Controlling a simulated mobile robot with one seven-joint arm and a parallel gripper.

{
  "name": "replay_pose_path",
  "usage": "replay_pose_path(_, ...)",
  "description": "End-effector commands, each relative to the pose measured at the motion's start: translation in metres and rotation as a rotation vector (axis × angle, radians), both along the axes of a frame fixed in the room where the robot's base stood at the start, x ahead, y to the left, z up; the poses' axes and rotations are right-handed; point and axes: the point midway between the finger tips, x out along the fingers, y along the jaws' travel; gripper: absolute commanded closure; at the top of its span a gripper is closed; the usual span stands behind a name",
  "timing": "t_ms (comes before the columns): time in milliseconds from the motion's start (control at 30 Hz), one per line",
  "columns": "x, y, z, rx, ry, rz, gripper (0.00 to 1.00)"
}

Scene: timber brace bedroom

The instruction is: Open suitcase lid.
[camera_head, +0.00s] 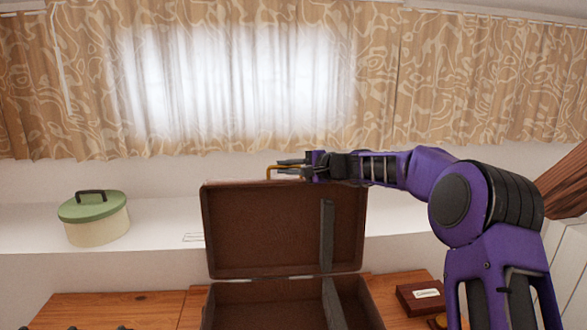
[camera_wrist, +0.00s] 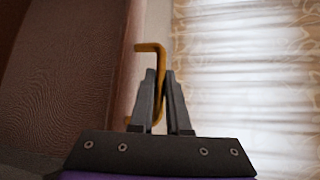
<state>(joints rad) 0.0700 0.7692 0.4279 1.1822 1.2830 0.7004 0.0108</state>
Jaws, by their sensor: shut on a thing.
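The brown suitcase (camera_head: 212,303) stands on the wooden surface with its lid (camera_head: 260,230) raised to about upright. The inside of the lid faces the head camera, with a dark strap running down from it into the base. My gripper (camera_head: 290,167) is at the lid's top edge, shut on the brass handle (camera_head: 269,173). In the wrist view the fingers (camera_wrist: 162,80) close on the handle (camera_wrist: 150,47), and the lid's brown face (camera_wrist: 70,70) fills the left side. The front of the suitcase base is cut off by the frame.
A cream pot with a green lid (camera_head: 93,217) stands on the white ledge (camera_head: 160,225) at the left. A small brown box (camera_head: 420,297) lies right of the suitcase. Patterned curtains (camera_head: 450,80) hang over the window behind.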

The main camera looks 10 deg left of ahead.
Motion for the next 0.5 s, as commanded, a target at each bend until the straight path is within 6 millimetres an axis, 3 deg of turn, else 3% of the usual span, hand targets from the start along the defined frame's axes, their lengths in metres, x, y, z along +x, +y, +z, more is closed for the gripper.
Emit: replay_pose_path(500, 0.0059, 0.0071, -0.0022, 0.0, -0.003, -0.003, 1.0)
